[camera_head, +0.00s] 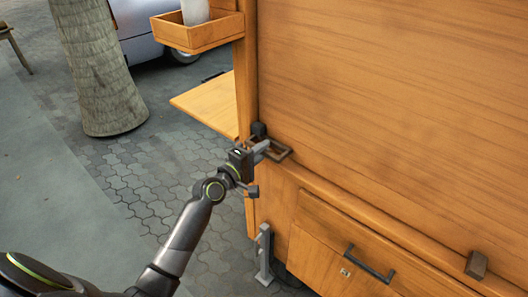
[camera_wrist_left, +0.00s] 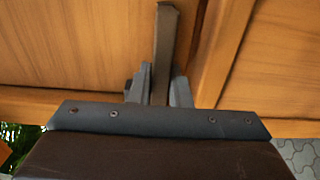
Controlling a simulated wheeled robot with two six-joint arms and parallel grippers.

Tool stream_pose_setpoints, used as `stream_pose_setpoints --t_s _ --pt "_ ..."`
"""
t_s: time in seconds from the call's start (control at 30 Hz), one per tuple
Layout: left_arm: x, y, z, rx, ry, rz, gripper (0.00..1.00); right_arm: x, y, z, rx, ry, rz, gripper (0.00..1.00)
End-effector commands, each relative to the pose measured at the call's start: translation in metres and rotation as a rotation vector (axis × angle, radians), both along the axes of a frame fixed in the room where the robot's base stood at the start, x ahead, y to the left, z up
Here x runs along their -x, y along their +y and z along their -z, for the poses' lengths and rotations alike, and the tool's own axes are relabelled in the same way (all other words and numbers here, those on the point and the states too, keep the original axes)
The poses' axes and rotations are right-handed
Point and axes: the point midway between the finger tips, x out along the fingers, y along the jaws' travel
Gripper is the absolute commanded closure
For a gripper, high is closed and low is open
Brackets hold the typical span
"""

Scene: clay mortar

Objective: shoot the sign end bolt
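The bolt (camera_head: 280,152) is a dark brownish metal piece, loop-like in the head view, at the left corner of the wooden cart body. In the left wrist view its dark bar (camera_wrist_left: 165,45) stands upright in the picture, between the two fingers. My left gripper (camera_head: 264,148) reaches it from the left. In the left wrist view the fingers of my left gripper (camera_wrist_left: 160,88) lie close against both sides of the bar, with no clear gap. The lower end of the bar is hidden behind the gripper body. My right gripper is in neither view.
The large wooden panel (camera_head: 400,85) fills the right. Below it is a drawer with a dark handle (camera_head: 370,264) and a small brown block (camera_head: 476,265). A wooden shelf (camera_head: 208,103) and tray (camera_head: 197,36) project left. A tree trunk (camera_head: 98,75) stands on the paving.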

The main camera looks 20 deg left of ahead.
Motion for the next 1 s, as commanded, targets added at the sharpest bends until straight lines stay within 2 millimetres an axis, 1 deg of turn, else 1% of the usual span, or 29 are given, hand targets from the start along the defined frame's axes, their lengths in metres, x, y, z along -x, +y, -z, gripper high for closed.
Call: stream_pose_setpoints --t_s 0.03,0.13,0.17,0.43,0.57,0.67,1.0 --pt "0.000 0.001 -0.001 -0.002 -0.003 -0.002 0.77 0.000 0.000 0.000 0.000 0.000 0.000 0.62" --pt "0.000 0.001 -0.001 -0.002 -0.002 -0.001 0.63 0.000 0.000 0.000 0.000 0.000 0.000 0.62" --pt "0.000 0.001 -0.001 -0.002 -0.002 -0.001 0.62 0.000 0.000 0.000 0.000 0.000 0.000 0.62" --pt "0.001 0.000 -0.001 -0.001 -0.001 0.000 0.62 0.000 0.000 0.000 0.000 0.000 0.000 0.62" --pt "0.009 0.004 0.000 -0.002 -0.001 0.000 0.62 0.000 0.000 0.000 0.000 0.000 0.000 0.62" --pt "0.025 0.010 0.000 -0.004 0.001 -0.001 0.62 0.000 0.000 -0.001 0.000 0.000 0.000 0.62" --pt "0.097 0.036 0.002 -0.005 0.002 -0.001 0.62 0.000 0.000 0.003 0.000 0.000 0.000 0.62"
